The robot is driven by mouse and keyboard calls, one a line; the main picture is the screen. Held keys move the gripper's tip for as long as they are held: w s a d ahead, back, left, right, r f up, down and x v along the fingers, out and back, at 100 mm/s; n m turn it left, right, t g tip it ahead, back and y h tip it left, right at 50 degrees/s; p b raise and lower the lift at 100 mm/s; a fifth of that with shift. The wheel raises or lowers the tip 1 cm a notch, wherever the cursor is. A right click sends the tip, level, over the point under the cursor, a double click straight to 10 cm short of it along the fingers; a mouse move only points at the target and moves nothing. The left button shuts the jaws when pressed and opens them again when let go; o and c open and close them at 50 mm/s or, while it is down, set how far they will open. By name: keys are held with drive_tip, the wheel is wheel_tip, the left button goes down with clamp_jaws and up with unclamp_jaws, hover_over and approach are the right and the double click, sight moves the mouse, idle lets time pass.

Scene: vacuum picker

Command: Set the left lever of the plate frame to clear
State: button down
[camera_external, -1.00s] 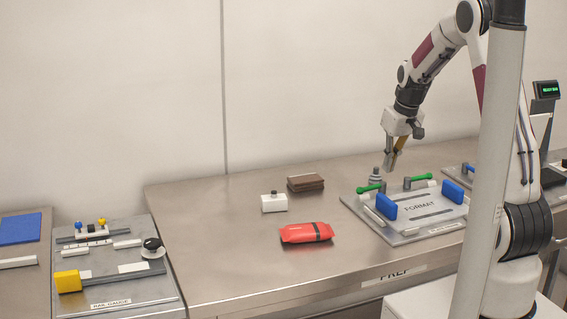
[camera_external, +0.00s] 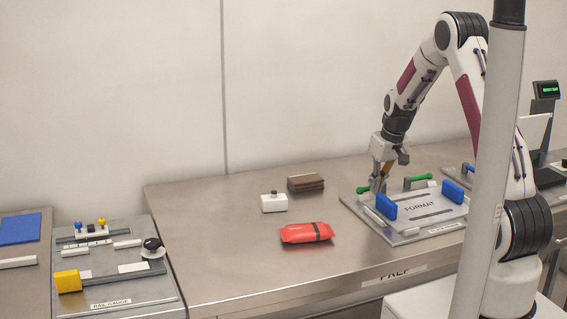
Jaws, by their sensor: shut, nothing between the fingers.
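The plate frame (camera_external: 397,237) lies on the right part of the steel table and carries a light plate marked FORMAT (camera_external: 424,207). Two blue blocks stand on it, a left one (camera_external: 386,206) and a right one (camera_external: 453,191). The left lever (camera_external: 364,189) has a green handle pointing left at the frame's back left. A second green-handled lever (camera_external: 421,178) is at the back middle. My gripper (camera_external: 377,188) is shut and points down at the left lever's pivot end, partly hiding it. I cannot tell whether it touches the lever.
A red packet (camera_external: 306,232), a white block with a dark knob (camera_external: 274,202) and a brown stack (camera_external: 306,183) lie left of the frame. A grey rail gauge board (camera_external: 113,292) is at far left. The table's front middle is clear.

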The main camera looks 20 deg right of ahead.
sight(364, 187)
drive_tip(key=shift+w+a+f, duration=0.1)
drive_tip(key=shift+w+f, duration=0.05)
drive_tip(key=shift+w, duration=0.7)
drive_tip(key=shift+w+a+f, duration=0.1)
drive_tip(key=shift+w+a, duration=0.05)
drive_tip(key=shift+w, duration=0.7)
drive_tip(key=shift+a, duration=0.1)
